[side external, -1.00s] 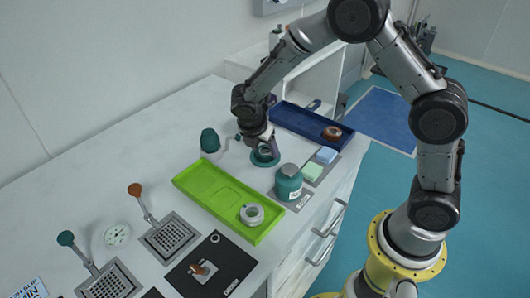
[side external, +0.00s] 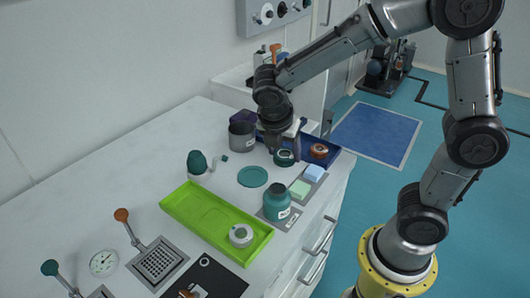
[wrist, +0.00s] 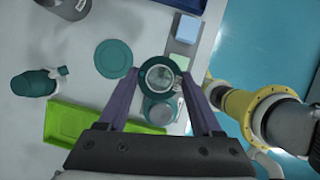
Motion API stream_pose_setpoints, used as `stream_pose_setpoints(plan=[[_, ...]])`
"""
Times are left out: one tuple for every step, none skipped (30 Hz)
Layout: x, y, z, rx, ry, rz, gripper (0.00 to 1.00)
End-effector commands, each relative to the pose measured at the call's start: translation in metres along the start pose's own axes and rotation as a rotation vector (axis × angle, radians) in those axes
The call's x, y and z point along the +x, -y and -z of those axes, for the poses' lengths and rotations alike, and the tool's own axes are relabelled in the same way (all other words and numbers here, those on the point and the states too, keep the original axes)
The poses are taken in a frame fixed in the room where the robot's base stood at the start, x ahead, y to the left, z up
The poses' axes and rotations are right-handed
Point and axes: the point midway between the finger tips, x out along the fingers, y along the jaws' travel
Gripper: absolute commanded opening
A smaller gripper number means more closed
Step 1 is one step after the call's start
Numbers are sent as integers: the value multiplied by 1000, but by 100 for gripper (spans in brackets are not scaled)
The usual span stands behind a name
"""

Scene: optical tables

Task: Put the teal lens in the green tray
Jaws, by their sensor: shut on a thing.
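The teal lens, a thick teal ring with clear glass, shows between my fingertips in the wrist view (wrist: 160,75) and in the side view (side external: 285,158). My gripper (side external: 284,150) is shut on it and holds it above the bench, near the blue tray; it also shows in the wrist view (wrist: 160,82). The green tray (side external: 177,204) lies on the bench to the lower left of the lens in the side view, and at the lower left in the wrist view (wrist: 60,122). A pale ring-shaped lens (side external: 241,236) sits in its near right end.
A flat teal disc (side external: 252,177) lies bare between lens and tray. A teal bottle (side external: 277,202) stands right of the tray. A teal bulb (side external: 197,162) and grey canister (side external: 242,136) stand behind. The blue tray (side external: 343,158) holds a copper-rimmed lens (side external: 319,151).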

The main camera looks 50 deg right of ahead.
Motion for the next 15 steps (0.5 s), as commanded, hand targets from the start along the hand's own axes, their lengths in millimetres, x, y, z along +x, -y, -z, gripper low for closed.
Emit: stream_pose_setpoints(plan=[[-5, 8, 0, 0, 0, -3, 1], [-7, 13, 0, 0, 0, -3, 1], [-10, 17, 1, 0, 0, -3, 1], [-11, 20, 1, 0, 0, -3, 1], [-13, 23, 1, 0, 1, -3, 1], [-14, 27, 1, 0, 1, -2, 1], [-15, 29, 1, 3, 1, -1, 1], [-16, 31, 1, 10, 2, 3, 1], [-19, 32, 0, 28, 3, 6, 1], [-23, 31, -1, 48, 3, 8, 1], [-25, 28, -1, 62, 2, 8, 1], [-30, 22, 0, 81, 2, 10, 1], [-33, 16, 2, 94, 2, 11, 1], [-37, 9, 5, 100, 2, 11, 1], [-42, -1, 11, 109, 1, 11, 1]])
